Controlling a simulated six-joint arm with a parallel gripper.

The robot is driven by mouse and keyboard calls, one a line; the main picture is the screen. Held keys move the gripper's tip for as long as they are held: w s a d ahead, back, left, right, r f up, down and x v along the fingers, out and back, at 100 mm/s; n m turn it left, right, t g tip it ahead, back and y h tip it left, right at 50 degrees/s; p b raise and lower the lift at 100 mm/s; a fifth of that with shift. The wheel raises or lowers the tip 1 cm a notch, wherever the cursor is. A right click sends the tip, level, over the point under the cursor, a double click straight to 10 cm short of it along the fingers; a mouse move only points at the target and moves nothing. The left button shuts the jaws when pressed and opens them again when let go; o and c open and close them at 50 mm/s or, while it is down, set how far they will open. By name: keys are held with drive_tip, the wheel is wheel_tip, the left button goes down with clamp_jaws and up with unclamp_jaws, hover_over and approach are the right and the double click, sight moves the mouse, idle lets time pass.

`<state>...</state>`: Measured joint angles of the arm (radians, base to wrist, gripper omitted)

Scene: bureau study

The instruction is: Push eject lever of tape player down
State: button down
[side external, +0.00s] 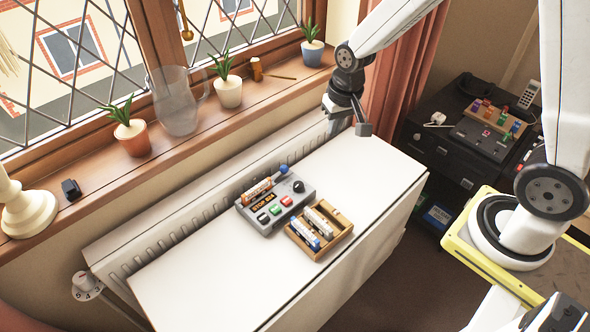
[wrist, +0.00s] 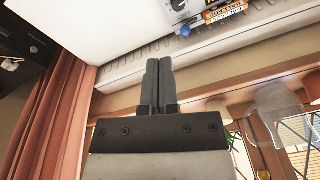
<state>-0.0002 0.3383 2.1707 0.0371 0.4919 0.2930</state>
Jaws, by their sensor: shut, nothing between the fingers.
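The grey tape player (side external: 268,222) lies on the white table, with an orange-and-white cassette (side external: 257,191) along its back. A lever with a blue ball end (side external: 283,169), which looks like the eject lever, sticks up at its back right corner. In the wrist view the blue ball (wrist: 185,31) shows at the top, beside the tape player's dark dial (wrist: 178,5) and the orange cassette (wrist: 225,12). My gripper (side external: 364,130) is shut and empty, above the table's far right end, well apart from the lever. Its fingertips (wrist: 159,62) are together in the wrist view.
A wooden tray (side external: 346,231) with cassettes stands right in front of the player. The radiator (side external: 140,246) and windowsill (side external: 190,135), with potted plants and a glass jug (side external: 177,108), run behind the table. The table's left part and right end are clear.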

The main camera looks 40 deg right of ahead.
drive_tip(key=shift+w+a+f+m+g+y, duration=0.3)
drive_tip(key=shift+w+f+m, duration=1)
drive_tip(key=shift+w+f, duration=1.15)
drive_tip(key=shift+w+a+f+m+g+h, duration=0.1)
drive_tip(key=shift+w+f+m+g, duration=0.35)
drive_tip(key=shift+w+f+m, duration=1.45)
drive_tip(key=shift+w+a+f+m+g+y, duration=0.3)
drive_tip(key=shift+w+f+m, duration=0.4)
drive_tip(key=shift+w+f, duration=2.25)
drive_tip(key=shift+w+r, duration=0.3)
drive_tip(key=shift+w, duration=0.05)
